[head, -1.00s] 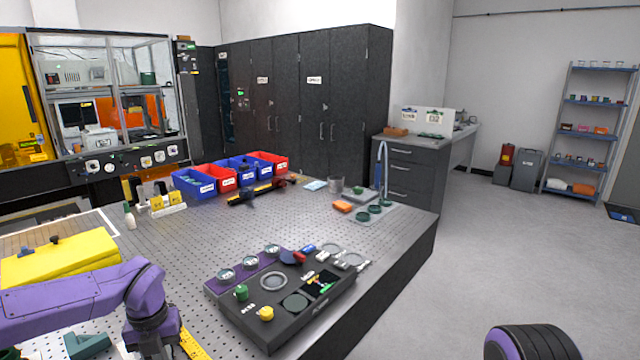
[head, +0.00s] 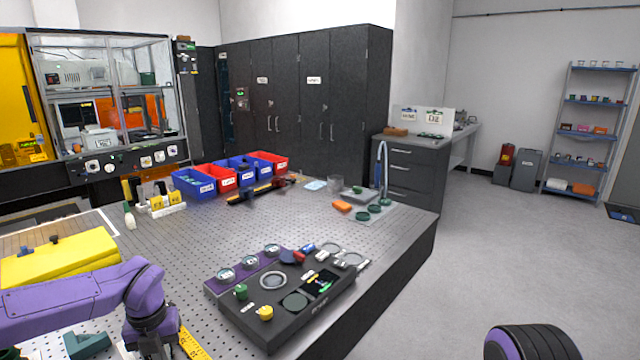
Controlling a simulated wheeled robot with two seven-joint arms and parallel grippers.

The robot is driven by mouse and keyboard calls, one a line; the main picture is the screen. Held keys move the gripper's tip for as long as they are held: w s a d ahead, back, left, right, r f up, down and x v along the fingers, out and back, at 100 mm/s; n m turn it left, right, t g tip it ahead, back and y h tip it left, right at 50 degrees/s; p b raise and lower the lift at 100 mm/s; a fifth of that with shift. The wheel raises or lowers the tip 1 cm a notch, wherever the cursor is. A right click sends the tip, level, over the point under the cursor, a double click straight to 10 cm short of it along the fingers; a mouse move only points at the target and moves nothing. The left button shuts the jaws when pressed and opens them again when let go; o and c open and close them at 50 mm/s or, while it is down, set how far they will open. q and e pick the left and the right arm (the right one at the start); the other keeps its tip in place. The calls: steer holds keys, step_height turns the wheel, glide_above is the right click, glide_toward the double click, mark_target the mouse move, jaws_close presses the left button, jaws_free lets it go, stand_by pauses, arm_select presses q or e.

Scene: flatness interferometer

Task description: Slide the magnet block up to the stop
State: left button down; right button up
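No thing in the head view can be told for sure as the magnet block or the stop. A teal angled block (head: 86,346) lies on the perforated table at the bottom left, beside my purple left arm. A yellow ruler strip (head: 193,346) lies just right of that arm's wrist. The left arm reaches in from the left and its dark wrist bends down at the bottom edge; its fingers are out of the picture. Only a dark, purple-ringed part of my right arm shows at the bottom right; the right gripper is out of view.
The perforated table (head: 180,250) carries a dark instrument box (head: 262,317) with knobs and round wells at front centre. A yellow cover (head: 60,262) lies at left. Red and blue bins (head: 193,183) stand at the back. The table between cover and box is clear.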

arm_select(q)
steer(key=shift+w+a, duration=0.4)
steer(key=shift+a, duration=0.05)
stand_by(0.6)
steer(key=shift+d, duration=0.1)
steer(key=shift+s+d, duration=0.3)
steer(key=shift+s, duration=0.15)
steer(key=shift+d, duration=0.15)
step_height(320, 180, up, 7)
steer(key=p, duration=0.5)
steer(key=shift+p, duration=0.4)
steer(key=shift+s+f, duration=0.1)
steer(key=shift+s, duration=0.05)
